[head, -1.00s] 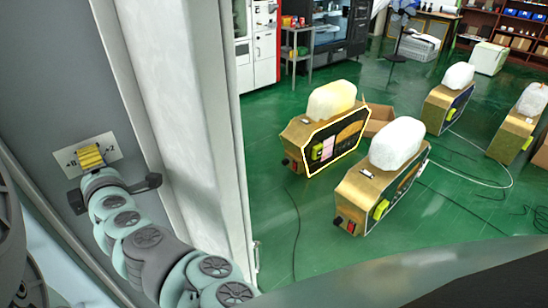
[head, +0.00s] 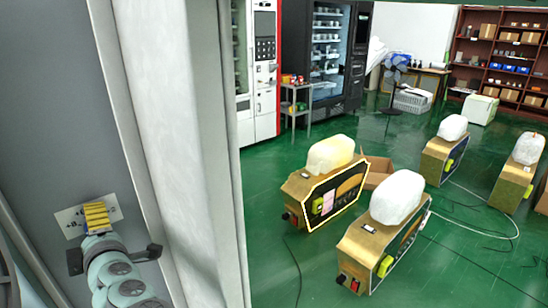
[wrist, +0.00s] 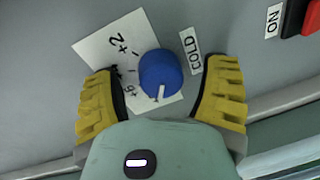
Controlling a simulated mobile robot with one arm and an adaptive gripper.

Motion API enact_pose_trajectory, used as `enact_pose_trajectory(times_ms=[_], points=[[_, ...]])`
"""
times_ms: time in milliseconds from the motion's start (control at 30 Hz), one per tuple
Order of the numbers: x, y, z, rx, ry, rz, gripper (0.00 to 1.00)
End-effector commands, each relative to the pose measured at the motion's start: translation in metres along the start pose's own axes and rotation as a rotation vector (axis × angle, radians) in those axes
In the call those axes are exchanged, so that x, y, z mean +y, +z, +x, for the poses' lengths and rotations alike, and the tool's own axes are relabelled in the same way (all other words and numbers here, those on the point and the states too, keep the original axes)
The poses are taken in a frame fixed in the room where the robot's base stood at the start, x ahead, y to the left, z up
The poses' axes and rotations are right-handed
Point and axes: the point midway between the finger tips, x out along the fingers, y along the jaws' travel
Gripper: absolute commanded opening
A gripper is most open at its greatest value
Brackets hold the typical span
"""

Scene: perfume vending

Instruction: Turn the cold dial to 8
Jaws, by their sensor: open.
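The cold dial is a round blue knob (wrist: 160,72) with a white pointer line, on a grey panel. In the wrist view its line points toward the bottom of the picture. My gripper (wrist: 162,95) is open, with one yellow finger on each side of the knob and visible gaps between. In the head view my gripper (head: 97,215) covers the knob, and the scale card (head: 72,222) shows beside it.
A red-and-black switch (wrist: 306,18) and a label (wrist: 273,20) sit at the wrist view's upper right. A pale upright frame (head: 170,130) stands right of the panel in the head view. Beyond it are several gold machines (head: 325,190) on a green floor (head: 270,250).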

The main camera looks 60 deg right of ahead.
Motion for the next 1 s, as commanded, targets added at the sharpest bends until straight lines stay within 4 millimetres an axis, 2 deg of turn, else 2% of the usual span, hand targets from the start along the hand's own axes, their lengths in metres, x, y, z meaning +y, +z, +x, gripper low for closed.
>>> enact_pose_trajectory(times_ms=[500,1000], points=[[0.0051,-0.0002,-0.0006,0.054,0.003,0.569,0.74],[0.0048,-0.0001,-0.0003,0.085,0.008,0.848,0.74]])
